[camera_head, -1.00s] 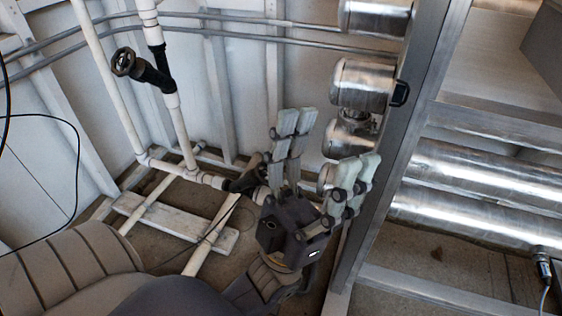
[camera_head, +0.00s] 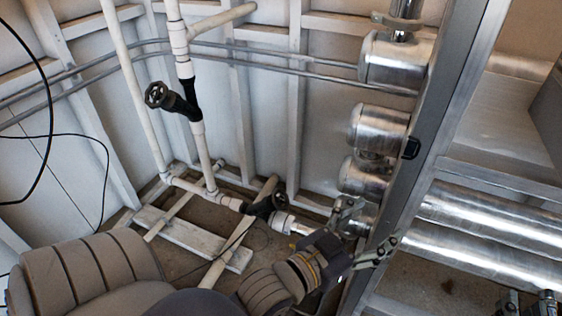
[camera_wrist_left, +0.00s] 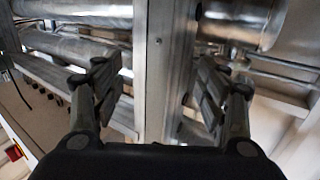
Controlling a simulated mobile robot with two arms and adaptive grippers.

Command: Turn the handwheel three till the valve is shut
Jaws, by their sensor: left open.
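One black handwheel (camera_head: 157,95) sits on a dark angled valve body (camera_head: 186,103) on a white upright pipe. A second black handwheel (camera_head: 280,196) is on the low pipe near the floor, just left of my left gripper. I cannot tell which is number three; no labels are readable. My left gripper (camera_head: 368,228) is open and empty, pointing right toward the metal post and touching neither wheel. In the left wrist view its spread fingers (camera_wrist_left: 155,82) have the metal post beyond them, and no handwheel shows there.
A metal upright post (camera_head: 418,130) stands close to my left gripper, with shiny cylinders (camera_head: 378,128) beside it. Large steel pipes (camera_head: 490,205) run at the right. A black cable (camera_head: 48,110) hangs at the left. Open space lies before the upper handwheel.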

